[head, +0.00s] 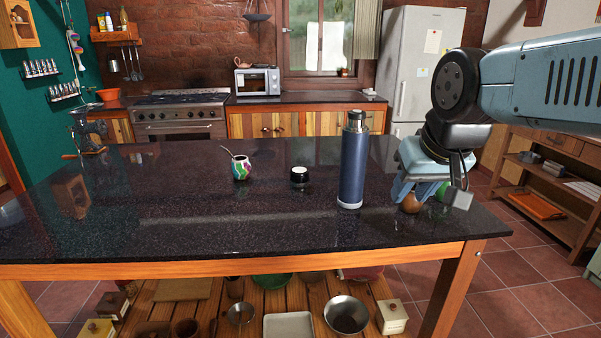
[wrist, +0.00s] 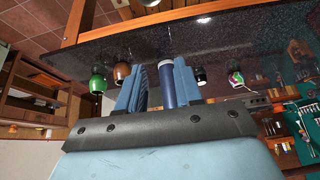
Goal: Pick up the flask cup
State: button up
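I take the flask cup to be the small black cup (head: 299,176) with a pale top, standing on the dark table left of the tall blue flask (head: 352,165). The cup also shows in the wrist view (wrist: 200,76), just right of the fingers. The flask stands upright with a metal and black top; in the wrist view (wrist: 167,82) it appears between the fingers, beyond them. My gripper (head: 412,188) is over the table's right part, right of the flask and apart from the cup. Its two fingers (wrist: 158,66) are spread, and nothing shows held between them.
A colourful mate gourd (head: 240,168) with a straw stands left of the cup. A brown round object (head: 411,204) and a green one (head: 442,191) are by my gripper, partly hidden. A metal grinder (head: 84,130) is at the table's left edge. The table's front left is clear.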

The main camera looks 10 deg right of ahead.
aim_at(299, 178)
jog(key=k, duration=1.05)
jog(key=u, duration=0.55)
jog(key=i, duration=1.85)
jog(key=z, duration=0.2)
